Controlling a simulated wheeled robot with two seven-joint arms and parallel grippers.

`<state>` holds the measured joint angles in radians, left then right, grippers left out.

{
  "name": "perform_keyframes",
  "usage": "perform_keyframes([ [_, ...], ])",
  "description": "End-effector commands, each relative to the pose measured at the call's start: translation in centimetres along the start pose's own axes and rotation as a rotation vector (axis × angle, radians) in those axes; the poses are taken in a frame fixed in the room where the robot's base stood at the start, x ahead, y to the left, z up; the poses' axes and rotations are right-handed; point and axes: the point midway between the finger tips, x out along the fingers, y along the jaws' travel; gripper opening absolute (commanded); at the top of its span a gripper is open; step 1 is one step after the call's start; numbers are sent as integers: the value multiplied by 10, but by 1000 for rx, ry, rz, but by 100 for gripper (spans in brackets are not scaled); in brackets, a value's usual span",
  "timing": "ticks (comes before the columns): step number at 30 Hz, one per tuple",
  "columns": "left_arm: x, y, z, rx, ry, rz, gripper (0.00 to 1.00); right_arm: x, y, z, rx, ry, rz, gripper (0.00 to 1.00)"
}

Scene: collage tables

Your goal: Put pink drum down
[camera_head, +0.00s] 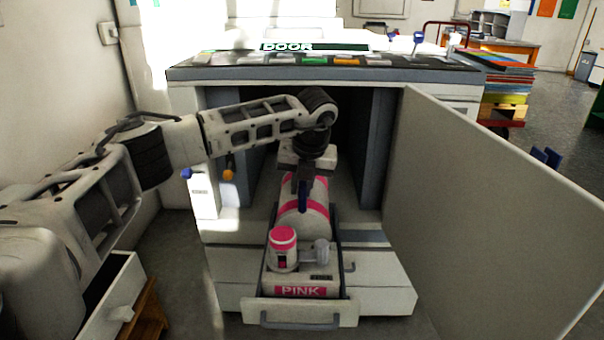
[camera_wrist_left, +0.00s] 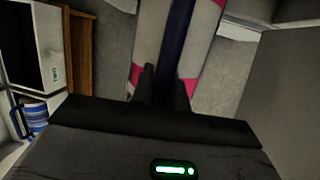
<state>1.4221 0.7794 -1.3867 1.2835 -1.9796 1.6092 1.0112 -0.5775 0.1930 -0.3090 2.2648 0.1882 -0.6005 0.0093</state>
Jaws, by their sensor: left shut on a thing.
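The pink drum (camera_head: 303,222) is a white cylinder with pink bands and a dark blue strip along its top. It is over the back of the open drawer marked PINK (camera_head: 256,305); whether it rests on the drawer floor is unclear. My left gripper (camera_head: 304,188) points down at the drum, shut on the dark blue strip. In the left wrist view the gripper fingers (camera_wrist_left: 162,88) stand either side of this strip, with the drum's (camera_wrist_left: 204,50) white and pink surface beyond. My right gripper is out of view.
A pink-lidded white container (camera_head: 283,252) stands in front of the drum in the drawer. An open cabinet door (camera_head: 480,210) blocks the right side. A worktop (camera_head: 430,73) with coloured pieces lies above. Another open drawer (camera_head: 120,290) is at lower left.

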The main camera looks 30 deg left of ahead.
Motion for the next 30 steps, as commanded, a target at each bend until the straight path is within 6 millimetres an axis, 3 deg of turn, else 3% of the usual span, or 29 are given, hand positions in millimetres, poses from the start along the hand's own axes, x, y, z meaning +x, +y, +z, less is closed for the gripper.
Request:
perform_keyframes([
  [11, 7, -2, 0, -2, -7, -6, 0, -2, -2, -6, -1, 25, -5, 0],
  [12, 11, -2, -3, 0, -1, -1, 27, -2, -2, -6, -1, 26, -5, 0],
  [14, 11, -2, -3, 0, -1, -1, 38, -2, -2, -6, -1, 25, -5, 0],
  [23, 8, -2, -2, 0, -2, -2, 38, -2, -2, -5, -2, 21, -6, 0],
  [30, -28, -2, -1, 2, -4, -4, 38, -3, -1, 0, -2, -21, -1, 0],
])
